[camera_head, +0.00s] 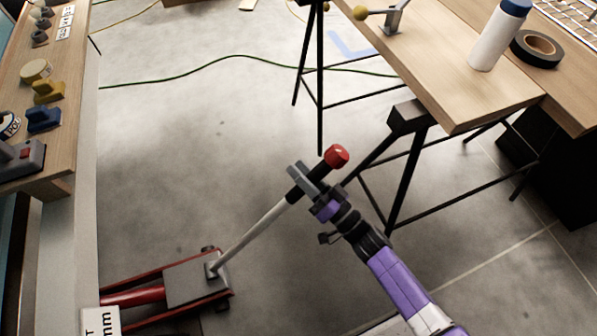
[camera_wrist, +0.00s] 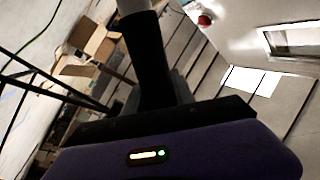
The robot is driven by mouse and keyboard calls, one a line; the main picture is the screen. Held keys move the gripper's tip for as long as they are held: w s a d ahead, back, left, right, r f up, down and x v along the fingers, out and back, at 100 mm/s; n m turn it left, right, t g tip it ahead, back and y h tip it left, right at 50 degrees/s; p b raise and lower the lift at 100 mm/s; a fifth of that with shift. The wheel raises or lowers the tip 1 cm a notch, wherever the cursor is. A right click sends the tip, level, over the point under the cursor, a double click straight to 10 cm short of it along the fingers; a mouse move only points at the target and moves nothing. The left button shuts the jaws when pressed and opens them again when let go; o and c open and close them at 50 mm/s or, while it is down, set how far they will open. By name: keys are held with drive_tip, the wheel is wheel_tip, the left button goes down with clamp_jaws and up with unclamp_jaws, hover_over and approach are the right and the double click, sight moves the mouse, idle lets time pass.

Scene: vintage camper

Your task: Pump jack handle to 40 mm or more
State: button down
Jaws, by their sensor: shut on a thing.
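The red floor jack (camera_head: 133,297) sits on the concrete floor at the lower left of the head view. Its handle (camera_head: 250,235) is a pale metal rod that slants up to the right, with a black grip (camera_head: 322,168) and a red knob (camera_head: 337,156) at the end. My gripper (camera_head: 308,183) is shut on the black grip, just below the knob. The wrist view shows the black grip (camera_wrist: 148,60) up close, between my fingers. A white card (camera_head: 101,322) reading "mm" stands by the jack, cut off by the frame; no number is readable.
A wooden table (camera_head: 450,90) on black trestles stands at the upper right, with a white bottle (camera_head: 497,38) and black tape roll (camera_head: 537,49). A wooden shelf (camera_head: 65,110) with small items runs along the left. A green cable (camera_head: 210,64) crosses otherwise open floor.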

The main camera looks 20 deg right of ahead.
drive_tip(key=shift+s+d+f+m+h, duration=0.1)
drive_tip(key=shift+d+f+m+h, duration=0.25)
drive_tip(key=shift+d+f, duration=0.3)
drive_tip(key=c, duration=1.2)
unclamp_jaws()
drive_tip(key=shift+c, duration=0.2)
drive_tip(key=shift+o, duration=0.9)
drive_tip(key=shift+a+r, duration=0.1)
drive_tip(key=shift+r, duration=0.05)
drive_tip(key=shift+a+r, duration=0.1)
drive_tip(key=shift+r, duration=0.05)
drive_tip(key=v, duration=0.7)
drive_tip(key=shift+s, duration=0.3)
drive_tip(key=shift+d, duration=0.2)
